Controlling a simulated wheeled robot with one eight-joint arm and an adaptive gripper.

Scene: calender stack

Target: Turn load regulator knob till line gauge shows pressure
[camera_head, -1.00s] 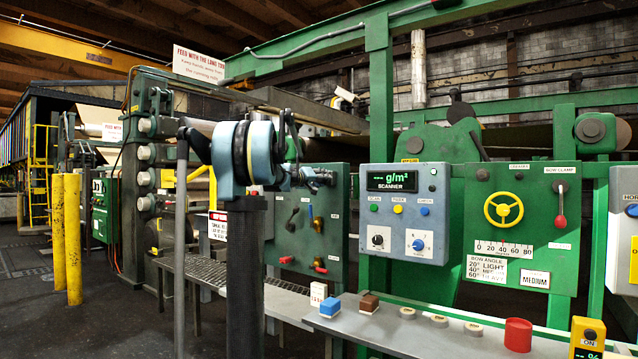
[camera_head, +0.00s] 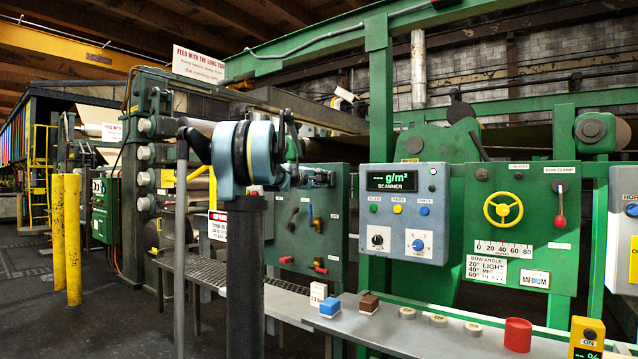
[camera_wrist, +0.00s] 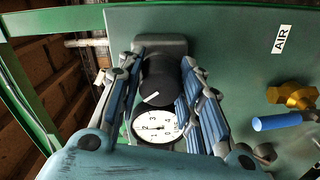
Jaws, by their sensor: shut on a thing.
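The load regulator knob (camera_wrist: 158,82) is black and cylindrical, with a white mark, and stands out from the green panel (camera_wrist: 225,45) in the wrist view. My gripper (camera_wrist: 160,95) has its blue-padded fingers on both sides of the knob and is shut on it. The line gauge (camera_wrist: 156,126) is a round white dial with black numbers just below the knob. It shows between the fingers; its thin needle is too small to read surely. In the head view my gripper (camera_head: 320,178) is at the upper part of the green panel (camera_head: 338,250), and hides the knob and gauge.
A brass valve with a blue handle (camera_wrist: 277,122) is to the right of my gripper in the wrist view, beside an AIR label (camera_wrist: 282,39). The grey scanner box (camera_head: 404,238) stands right of the panel. A shelf (camera_head: 450,335) with blocks runs below.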

